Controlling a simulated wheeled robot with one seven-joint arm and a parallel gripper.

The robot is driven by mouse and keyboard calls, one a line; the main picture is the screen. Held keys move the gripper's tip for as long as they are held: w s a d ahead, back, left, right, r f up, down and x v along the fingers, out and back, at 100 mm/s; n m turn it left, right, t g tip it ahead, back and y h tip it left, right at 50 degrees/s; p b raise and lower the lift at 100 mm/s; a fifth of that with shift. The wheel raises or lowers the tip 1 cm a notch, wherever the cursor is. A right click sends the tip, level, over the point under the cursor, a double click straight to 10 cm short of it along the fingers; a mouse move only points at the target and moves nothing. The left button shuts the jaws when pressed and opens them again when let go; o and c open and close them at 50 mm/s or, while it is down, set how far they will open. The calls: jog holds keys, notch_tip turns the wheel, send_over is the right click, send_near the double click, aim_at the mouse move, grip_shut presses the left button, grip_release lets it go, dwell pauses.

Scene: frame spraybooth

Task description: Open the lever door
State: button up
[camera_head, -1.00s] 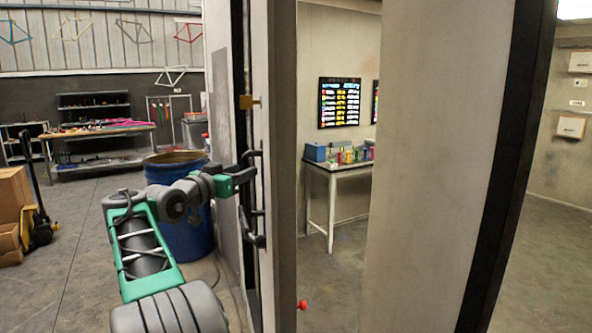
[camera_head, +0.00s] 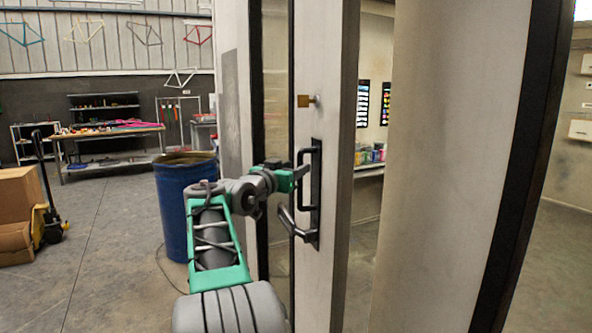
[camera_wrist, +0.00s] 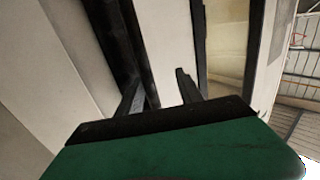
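The pale door (camera_head: 306,270) stands ajar, with its edge and outer face in the head view. A black upright handle (camera_head: 315,200) is fixed near that edge. A dark bar passes close to the left finger.
A brass-coloured lock piece (camera_head: 305,101) sits above the handle. A pale wall panel (camera_head: 455,150) stands right of the gap, with the booth interior behind. A blue drum (camera_head: 177,200) stands left of the door. Open floor (camera_head: 105,240) lies left, beside cardboard boxes (camera_head: 17,215).

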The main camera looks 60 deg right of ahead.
jog(key=a+b, duration=0.4)
jog(key=a, duration=0.4)
jog(key=shift+w+a, duration=0.25)
jog(key=shift+a, duration=0.05)
jog(key=shift+f, duration=0.1)
jog(key=shift+c, duration=0.2)
